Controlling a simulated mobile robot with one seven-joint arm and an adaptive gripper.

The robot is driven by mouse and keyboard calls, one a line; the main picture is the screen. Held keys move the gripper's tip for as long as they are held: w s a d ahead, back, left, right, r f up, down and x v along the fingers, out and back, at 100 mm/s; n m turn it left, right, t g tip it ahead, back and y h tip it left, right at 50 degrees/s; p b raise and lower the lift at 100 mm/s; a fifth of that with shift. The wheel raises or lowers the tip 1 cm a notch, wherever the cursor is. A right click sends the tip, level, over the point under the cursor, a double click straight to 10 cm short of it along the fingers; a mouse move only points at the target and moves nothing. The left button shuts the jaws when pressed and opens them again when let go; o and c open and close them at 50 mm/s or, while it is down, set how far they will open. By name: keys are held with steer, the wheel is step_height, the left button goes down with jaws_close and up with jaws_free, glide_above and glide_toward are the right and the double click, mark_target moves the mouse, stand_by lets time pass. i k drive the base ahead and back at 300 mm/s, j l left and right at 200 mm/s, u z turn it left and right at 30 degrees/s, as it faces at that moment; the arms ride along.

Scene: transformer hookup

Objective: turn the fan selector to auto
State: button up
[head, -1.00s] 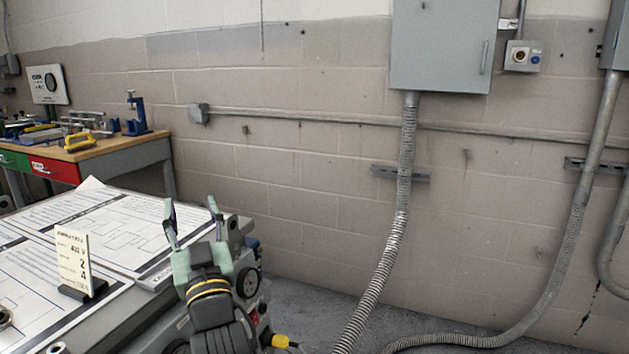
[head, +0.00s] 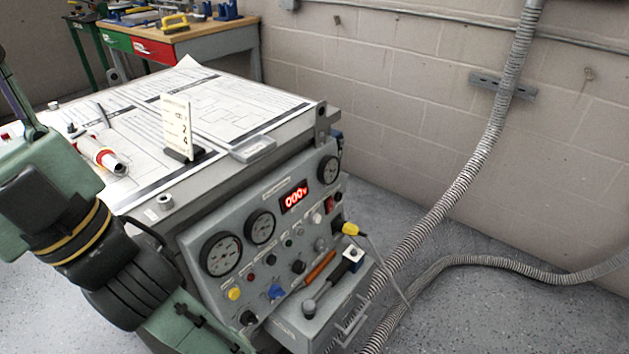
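A grey test bench has a sloped control panel (head: 285,240) facing front right. On it are black knobs (head: 298,267), a blue knob (head: 277,292), a yellow knob (head: 234,294), a red switch (head: 328,205), round dials (head: 221,254) and a red lit display (head: 294,197). The labels are too small to read, so I cannot tell which control is the fan selector. My gripper (head: 22,105) is at the left edge, left of the panel and apart from it. One dark finger shows, pointing up; the rest is cut off by the frame, so its opening is hidden.
Papers (head: 225,110), a standing card (head: 177,125) and a red-and-white roll (head: 105,155) are on the bench top. An orange-handled tool (head: 320,268) and a dark-handled tool (head: 325,285) lie below the panel. A yellow plug (head: 350,229) and flexible conduit (head: 460,180) are at the right.

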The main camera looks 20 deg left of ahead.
mark_target(248, 318)
steer(key=u, duration=0.85)
steer(key=k+l+z, duration=0.35)
steer(key=k+l, duration=0.2)
